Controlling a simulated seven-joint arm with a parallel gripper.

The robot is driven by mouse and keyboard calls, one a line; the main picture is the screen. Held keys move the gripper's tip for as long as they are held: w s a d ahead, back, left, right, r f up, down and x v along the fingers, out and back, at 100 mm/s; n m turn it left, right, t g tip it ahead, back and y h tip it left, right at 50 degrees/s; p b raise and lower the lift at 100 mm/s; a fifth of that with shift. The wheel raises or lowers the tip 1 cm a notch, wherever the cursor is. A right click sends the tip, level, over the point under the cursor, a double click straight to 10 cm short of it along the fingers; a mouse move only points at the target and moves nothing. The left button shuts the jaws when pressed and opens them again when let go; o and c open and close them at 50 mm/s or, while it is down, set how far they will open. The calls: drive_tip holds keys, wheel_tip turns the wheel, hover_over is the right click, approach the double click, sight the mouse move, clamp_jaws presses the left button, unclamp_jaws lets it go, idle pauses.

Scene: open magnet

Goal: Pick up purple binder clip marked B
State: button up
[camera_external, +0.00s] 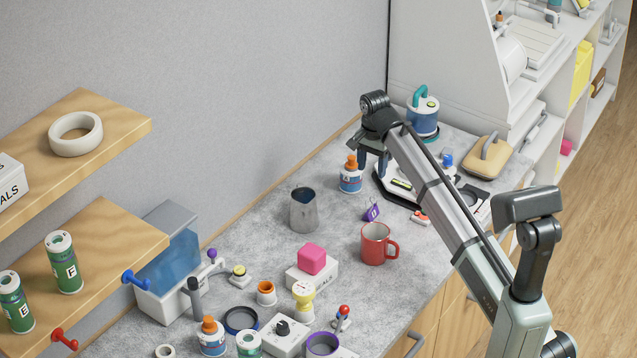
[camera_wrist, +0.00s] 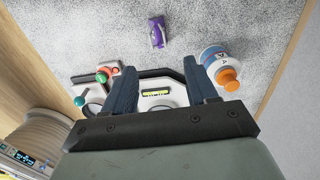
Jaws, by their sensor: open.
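The purple binder clip (camera_external: 373,211) stands on the grey counter, left of my arm and behind the red mug; its marking is too small to read. It also shows in the wrist view as a purple clip (camera_wrist: 157,32) at the upper middle, beyond the fingertips. My gripper (camera_external: 372,172) hangs above the counter behind the clip and is apart from it. In the wrist view my gripper (camera_wrist: 160,66) has its two dark blue fingers spread, with nothing held between them.
A glue bottle with an orange cap (camera_external: 350,176) stands close to my gripper's left. A white device with a display (camera_wrist: 160,92) lies below the fingers. The red mug (camera_external: 376,244) and metal pitcher (camera_external: 304,211) stand near the clip. Counter around the clip is partly clear.

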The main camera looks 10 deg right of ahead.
sight(371, 199)
wheel_tip(371, 199, down, 8)
drive_tip(key=shift+r, duration=0.2)
drive_tip(key=shift+s+d+f, duration=0.15)
drive_tip(key=shift+f, duration=2.4)
drive_tip(key=shift+c, duration=0.2)
drive_tip(key=c, duration=1)
